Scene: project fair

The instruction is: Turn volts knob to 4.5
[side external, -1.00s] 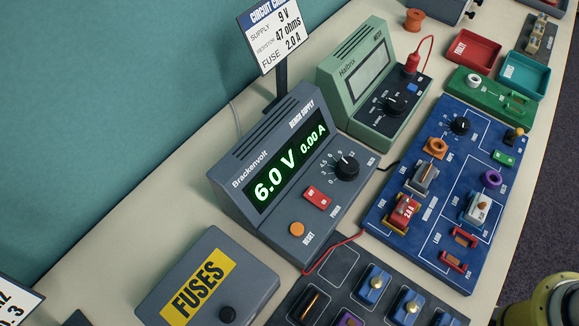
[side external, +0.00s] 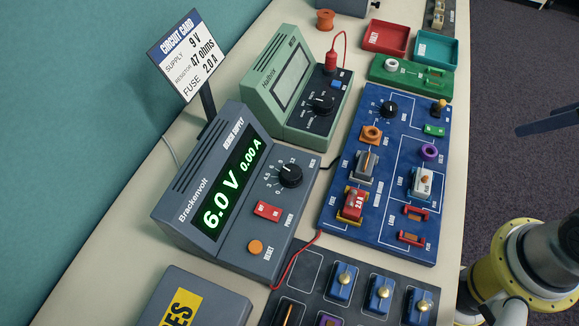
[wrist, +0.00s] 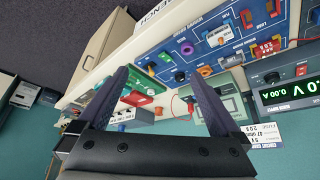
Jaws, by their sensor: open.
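The grey Brackenvolt bench supply (side external: 215,243) stands on the bench with its green display (side external: 232,184) reading 6.0 V and 0.00 A. Its black volts knob (side external: 290,175) sits on the sloped panel right of the display, above a red power switch (side external: 268,211) and an orange reset button (side external: 255,247). In the wrist view the supply (wrist: 290,72) is at the right edge, partly cut off. My gripper (wrist: 156,73) is open and empty, with its two dark fingers apart. It is well away from the knob and touches nothing that I can see.
A circuit card (side external: 185,58) on a post stands behind the supply. A green meter (side external: 300,80) is beyond it, and a blue circuit board (side external: 385,215) lies to the right. A red wire (side external: 290,262) runs near the supply's front. A fuses box (side external: 205,295) is at the lower left.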

